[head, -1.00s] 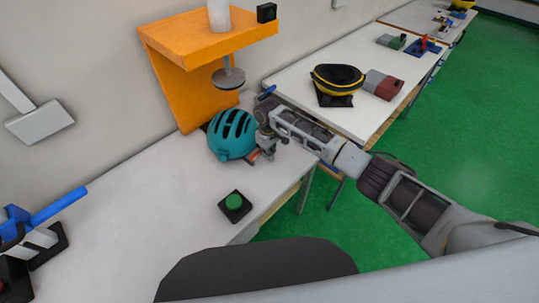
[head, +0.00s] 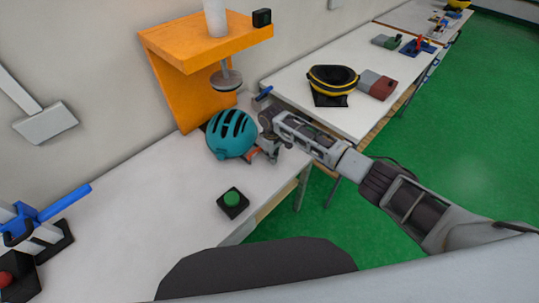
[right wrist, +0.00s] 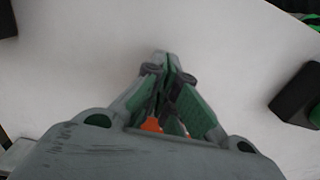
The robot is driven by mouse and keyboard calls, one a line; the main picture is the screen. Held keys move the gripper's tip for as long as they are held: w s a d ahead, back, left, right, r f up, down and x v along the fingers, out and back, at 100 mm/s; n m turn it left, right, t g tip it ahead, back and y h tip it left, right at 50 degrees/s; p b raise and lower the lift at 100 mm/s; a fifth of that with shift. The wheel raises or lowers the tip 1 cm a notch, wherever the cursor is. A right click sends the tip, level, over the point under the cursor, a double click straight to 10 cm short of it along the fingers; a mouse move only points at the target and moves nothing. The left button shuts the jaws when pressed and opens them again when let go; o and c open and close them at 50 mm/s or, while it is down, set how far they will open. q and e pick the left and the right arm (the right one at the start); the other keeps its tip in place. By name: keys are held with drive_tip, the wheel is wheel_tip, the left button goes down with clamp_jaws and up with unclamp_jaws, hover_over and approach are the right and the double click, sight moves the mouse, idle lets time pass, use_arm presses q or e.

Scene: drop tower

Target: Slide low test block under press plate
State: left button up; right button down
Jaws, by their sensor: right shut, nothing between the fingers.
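The orange press frame (head: 172,92) stands at the back of the white bench, with a round grey press plate (head: 226,79) hanging under its top. A teal helmet (head: 231,134) sits on the bench below the plate. My right gripper (head: 262,152) is low over the bench at the helmet's right side; whether they touch I cannot tell. In the right wrist view its fingers (right wrist: 163,68) are closed together and empty. Small orange patches show among the finger links; I cannot tell what they belong to. No low test block can be made out clearly. My left gripper is not in view.
A black box with a green button (head: 232,201) stands near the bench's front edge. A blue-handled device (head: 50,215) is at the left. A second bench holds a black and yellow helmet (head: 332,78) and a red-grey block (head: 377,84). Bench between button and wall is clear.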

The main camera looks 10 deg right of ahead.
drive_tip(key=shift+s+d+r, duration=0.15)
drive_tip(key=shift+s+d, duration=0.05)
drive_tip(key=shift+s, duration=0.05)
wheel_tip(320, 180, up, 10)
drive_tip(key=shift+b, duration=0.45)
